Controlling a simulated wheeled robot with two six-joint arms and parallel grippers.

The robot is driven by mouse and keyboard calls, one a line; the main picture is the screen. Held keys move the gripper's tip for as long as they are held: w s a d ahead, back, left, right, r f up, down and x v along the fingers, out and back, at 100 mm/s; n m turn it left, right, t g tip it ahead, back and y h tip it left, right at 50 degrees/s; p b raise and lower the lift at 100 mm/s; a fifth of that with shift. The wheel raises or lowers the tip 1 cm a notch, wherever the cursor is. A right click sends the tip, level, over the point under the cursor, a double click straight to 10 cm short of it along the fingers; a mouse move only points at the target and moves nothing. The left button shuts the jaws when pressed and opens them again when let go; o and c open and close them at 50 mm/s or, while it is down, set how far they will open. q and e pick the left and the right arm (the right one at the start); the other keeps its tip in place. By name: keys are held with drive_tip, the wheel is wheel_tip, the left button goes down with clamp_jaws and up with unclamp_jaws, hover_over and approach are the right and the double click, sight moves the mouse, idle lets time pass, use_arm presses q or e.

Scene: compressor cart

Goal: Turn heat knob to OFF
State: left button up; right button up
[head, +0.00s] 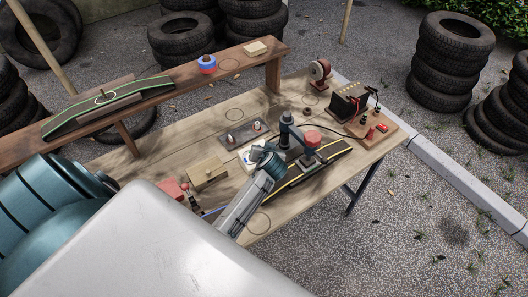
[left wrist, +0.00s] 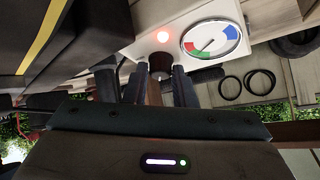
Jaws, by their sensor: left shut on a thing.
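The heat knob (left wrist: 160,66) is a dark round knob on a white control panel (left wrist: 205,14) in the left wrist view. My left gripper (left wrist: 157,84) is shut on the knob, with a finger on either side of it. A red lamp (left wrist: 163,37) glows beside the knob. A round gauge (left wrist: 209,39) with red, green and blue sectors sits on the same panel. In the head view my left gripper (head: 262,154) is at the small white box (head: 246,160) on the workbench and hides the knob there. The knob's pointer mark cannot be made out. My right gripper is not in view.
Close right of my gripper on the workbench (head: 240,112) stand a dark post (head: 286,125) and a black board with yellow lines (head: 325,158). A wooden block (head: 207,174) is to its left. A charger-like box (head: 349,101) stands at the right end.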

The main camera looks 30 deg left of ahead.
use_arm(q)
drive_tip(key=n+y+b, duration=0.1)
drive_tip(key=n+b, duration=0.1)
drive_tip(key=n+g+y+b, duration=0.1)
drive_tip(key=n+b, duration=0.1)
drive_tip(key=b, duration=0.1)
drive_tip(key=n+g+y+b, duration=0.1)
drive_tip(key=n+b, duration=0.1)
drive_tip(key=shift+w+d+f+n+b, duration=0.1)
drive_tip(key=shift+w+f+n+b, duration=0.05)
drive_tip(key=shift+f+n+b, duration=0.15)
drive_tip(key=shift+r+n+g+b, duration=0.15)
drive_tip(key=shift+n+g+b, duration=0.45)
drive_tip(key=shift+n+b, duration=0.5)
drive_tip(key=shift+r+y, duration=0.1)
drive_tip(key=shift+y, duration=0.2)
drive_tip(key=shift+n, duration=0.3)
drive_tip(key=o, duration=1)
drive_tip(key=shift+r, duration=0.15)
